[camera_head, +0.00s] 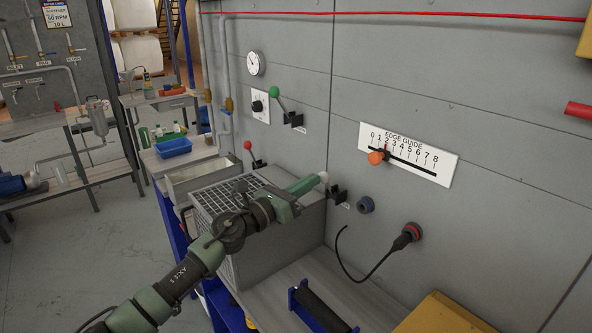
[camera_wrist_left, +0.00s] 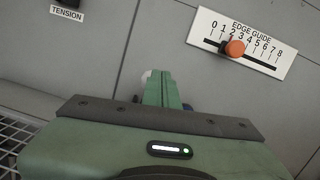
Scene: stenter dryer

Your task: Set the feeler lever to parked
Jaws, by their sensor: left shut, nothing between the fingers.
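A lever with a pale white knob (camera_head: 323,177) and a black wall mount (camera_head: 338,194) sits on the grey panel, low in the middle of the head view. Its label cannot be read, so I cannot confirm that it is the feeler lever. My left gripper (camera_head: 312,185) is shut and empty, its fingertips right at the pale knob; I cannot tell whether they touch. In the left wrist view the shut fingers (camera_wrist_left: 160,88) point at the panel, and the pale knob (camera_wrist_left: 146,77) shows partly behind them. The lever's arm and mount are mostly hidden there. My right gripper is not in view.
A green-knobbed lever (camera_head: 275,91) and a red-knobbed lever (camera_head: 247,145) are farther left. The edge guide scale (camera_head: 408,155) with its orange knob (camera_head: 375,158) is to the right. A plugged cable (camera_head: 409,235) hangs below. A grey mesh-topped box (camera_head: 290,240) stands under my arm.

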